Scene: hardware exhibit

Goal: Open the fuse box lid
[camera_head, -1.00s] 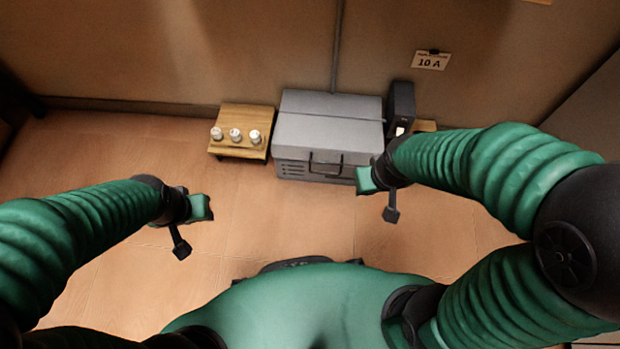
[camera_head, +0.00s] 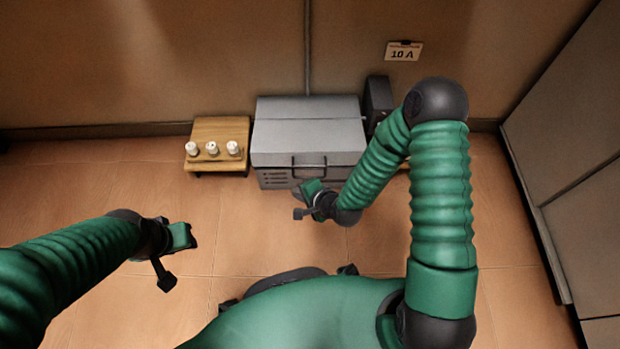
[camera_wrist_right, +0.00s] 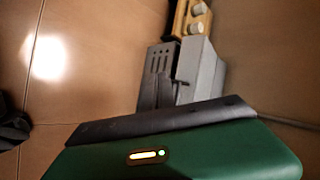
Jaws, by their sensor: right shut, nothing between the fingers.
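The grey fuse box (camera_head: 308,130) stands against the back wall, and its lid looks shut. A dark bar handle (camera_head: 309,165) is on its front face. My right gripper (camera_head: 304,193) is shut and empty, just below and in front of the handle; I see no contact. In the right wrist view the fuse box (camera_wrist_right: 205,72) shows beyond my green gripper housing, tilted, with its vent slots visible and its lower part hidden. My left gripper (camera_head: 185,238) hangs at the left over the floor, away from the box; its finger gap is unclear.
A wooden stand (camera_head: 220,130) with three white fuses (camera_head: 212,148) stands left of the box. A black block (camera_head: 378,100) stands at its right, partly behind my arm. A "10 A" card (camera_head: 403,51) is on the wall. Floor in front is clear; grey panels (camera_head: 570,120) bound the right.

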